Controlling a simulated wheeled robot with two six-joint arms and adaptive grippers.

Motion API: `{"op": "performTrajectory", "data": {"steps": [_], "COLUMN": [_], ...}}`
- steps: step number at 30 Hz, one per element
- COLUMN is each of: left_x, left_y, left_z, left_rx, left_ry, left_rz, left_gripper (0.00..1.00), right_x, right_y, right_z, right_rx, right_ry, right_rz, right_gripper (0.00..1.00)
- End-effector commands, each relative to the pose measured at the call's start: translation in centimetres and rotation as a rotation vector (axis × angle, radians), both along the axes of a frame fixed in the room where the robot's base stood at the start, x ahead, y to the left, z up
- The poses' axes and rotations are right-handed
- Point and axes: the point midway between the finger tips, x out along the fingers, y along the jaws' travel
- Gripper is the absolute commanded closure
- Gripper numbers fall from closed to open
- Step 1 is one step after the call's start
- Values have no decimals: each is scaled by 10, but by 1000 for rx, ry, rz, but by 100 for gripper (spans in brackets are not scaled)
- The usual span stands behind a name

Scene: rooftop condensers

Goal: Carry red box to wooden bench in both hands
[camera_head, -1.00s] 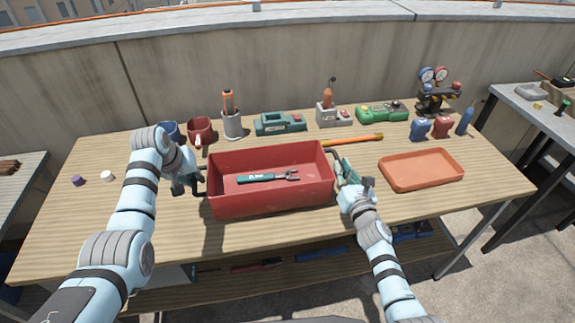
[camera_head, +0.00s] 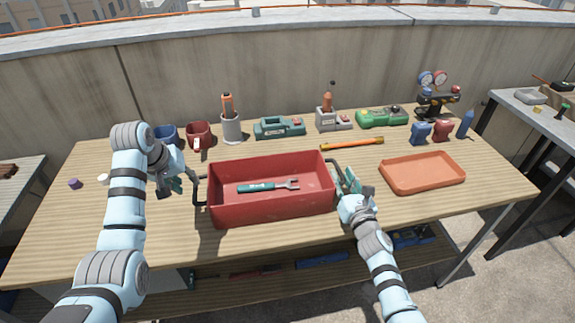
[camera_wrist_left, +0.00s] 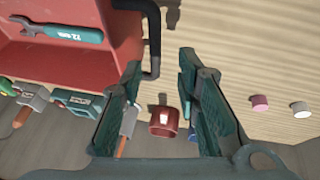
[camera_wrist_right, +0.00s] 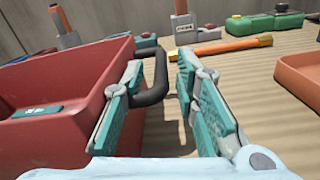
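The red box (camera_head: 275,207) sits on the wooden bench (camera_head: 80,235), near the middle of its front half. It holds a teal-handled wrench (camera_head: 268,186) and has a dark handle at each end. My left gripper (camera_head: 178,183) is open and empty left of the box. Its left handle (camera_wrist_left: 152,40) shows just ahead of and between the spread fingertips (camera_wrist_left: 162,65). My right gripper (camera_head: 350,183) is open at the right end. The right handle (camera_wrist_right: 158,80) shows between its spread fingers (camera_wrist_right: 157,75); I cannot tell whether they touch.
An orange tray (camera_head: 423,186) lies right of the box. Behind stand a red mug (camera_head: 198,134), a grey cup (camera_head: 232,128), green tools (camera_head: 279,128), and a gauge set (camera_head: 437,95). A yellow-orange bar (camera_head: 352,143) lies behind the box. Bench space left of my left gripper is mostly clear.

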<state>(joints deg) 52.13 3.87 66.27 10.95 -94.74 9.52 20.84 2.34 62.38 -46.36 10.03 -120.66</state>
Motion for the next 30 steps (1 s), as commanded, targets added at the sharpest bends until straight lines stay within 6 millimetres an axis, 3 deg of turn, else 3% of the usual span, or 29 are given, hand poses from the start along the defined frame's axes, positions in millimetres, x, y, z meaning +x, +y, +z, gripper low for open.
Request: {"op": "performTrajectory", "data": {"steps": [3,8,11,18,21,30], "left_x": [-6,-10,-10,-9,-9,-9], "left_y": [2,3,3,3,3,3], "left_z": [16,22,21,21,21,21], "left_rx": [0,0,-1,-1,-1,-1], "left_ry": [-2,0,1,1,1,1], "left_rz": [-1,-2,-1,-1,-1,-1], "left_gripper": [70,70,70,70,70,70], "right_x": [0,-11,-30,-95,-112,-120], "right_y": [0,-1,-3,-11,-13,-14], "right_z": [0,-1,-1,-1,0,0], "right_rx": [1,-1,-3,-3,-1,1], "right_ry": [-1,0,0,1,1,-1], "right_rz": [1,2,0,-1,-1,-1], "right_gripper": [71,71,71,71,71,71]}}
